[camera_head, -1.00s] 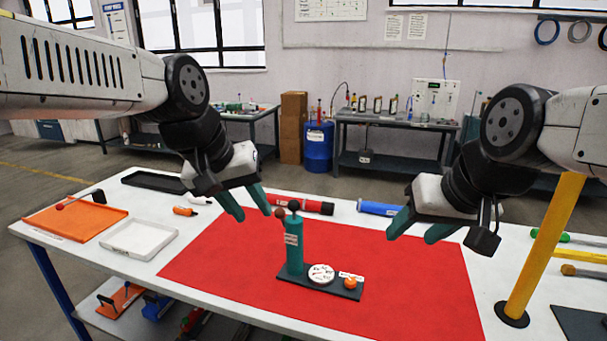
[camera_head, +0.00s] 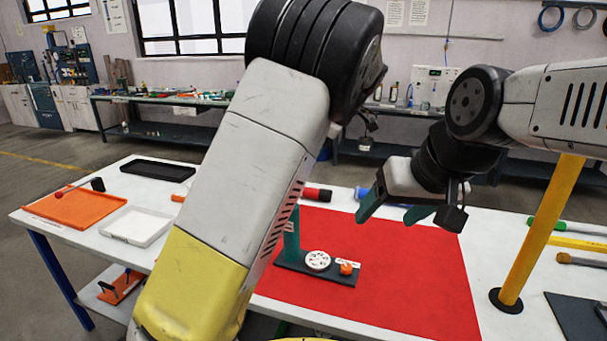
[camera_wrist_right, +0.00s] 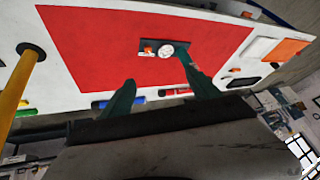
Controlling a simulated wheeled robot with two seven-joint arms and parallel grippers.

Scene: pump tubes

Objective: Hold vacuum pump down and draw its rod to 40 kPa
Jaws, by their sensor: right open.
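The vacuum pump stands on the red mat (camera_head: 410,270). Its teal cylinder (camera_head: 292,240) is partly hidden behind my left arm in the head view, and its top with the rod cannot be seen there. Its dark base carries a round white gauge (camera_head: 317,260) and an orange knob (camera_head: 346,268). The gauge reading is too small to tell. My right gripper (camera_head: 386,218) is open and empty, above and to the right of the pump, apart from it. In the right wrist view, the gauge (camera_wrist_right: 165,50) shows beyond the fingers (camera_wrist_right: 158,80). My left gripper is out of sight.
My raised left arm crosses the middle of the head view. A yellow post (camera_head: 540,235) stands right of the mat. An orange tray (camera_head: 75,207), a white tray (camera_head: 137,227) and a black tray (camera_head: 158,170) lie at left. The mat's right part is clear.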

